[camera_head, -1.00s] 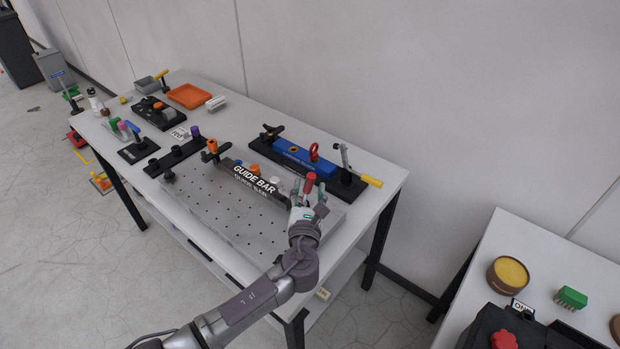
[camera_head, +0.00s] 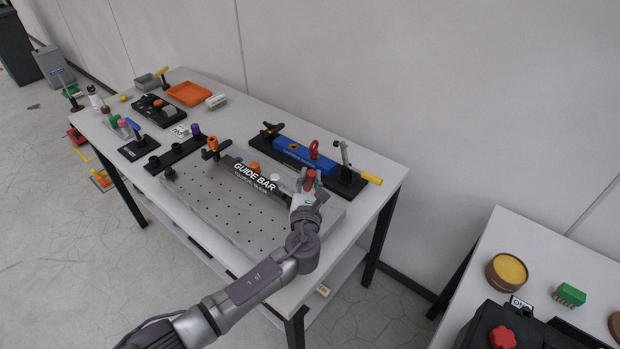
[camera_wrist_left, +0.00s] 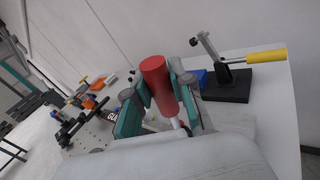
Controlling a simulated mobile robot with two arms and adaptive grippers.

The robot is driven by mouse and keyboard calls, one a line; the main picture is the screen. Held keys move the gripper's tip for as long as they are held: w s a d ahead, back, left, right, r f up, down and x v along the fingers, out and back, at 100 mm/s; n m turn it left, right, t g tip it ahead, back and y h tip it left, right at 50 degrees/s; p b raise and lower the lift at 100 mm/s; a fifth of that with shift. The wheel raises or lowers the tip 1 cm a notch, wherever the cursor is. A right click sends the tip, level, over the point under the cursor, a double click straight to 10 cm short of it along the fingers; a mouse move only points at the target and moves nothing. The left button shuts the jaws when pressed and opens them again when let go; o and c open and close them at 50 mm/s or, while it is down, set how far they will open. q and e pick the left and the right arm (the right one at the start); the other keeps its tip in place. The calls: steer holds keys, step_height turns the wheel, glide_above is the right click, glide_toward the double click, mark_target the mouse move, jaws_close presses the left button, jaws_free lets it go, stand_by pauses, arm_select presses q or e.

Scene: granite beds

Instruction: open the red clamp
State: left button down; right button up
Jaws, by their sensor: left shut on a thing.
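The red clamp's handle (camera_head: 311,180) stands at the right end of the guide bar (camera_head: 256,178) on the perforated grey plate (camera_head: 215,205). In the left wrist view the red handle (camera_wrist_left: 160,82) is a thick cylinder on a pale metal rod, leaning slightly. My left gripper (camera_head: 305,184) is shut on this handle. Its teal-padded fingers (camera_wrist_left: 160,97) lie on both sides of the handle. The clamp's base is hidden behind the gripper. My right gripper is not in view.
Behind the plate stands a blue block (camera_head: 304,157) on a black base, with a yellow-handled lever clamp (camera_head: 371,178) to its right. An orange-topped clamp (camera_head: 212,144) stands at the plate's far left corner. A second table (camera_head: 530,250) is at the right.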

arm_select(q)
steer(key=s+d+f+m+t+h+b, duration=0.2)
steer(key=s+d+f+m+t+b, duration=0.1)
steer(key=m+b, duration=0.4)
steer(key=shift+d+f+t+b, duration=0.25)
steer(key=shift+d+b, duration=0.35)
steer(key=shift+b, duration=0.7)
steer(key=shift+r, duration=0.1)
steer(key=c, duration=1)
jaws_free()
steer(key=v, duration=1.2)
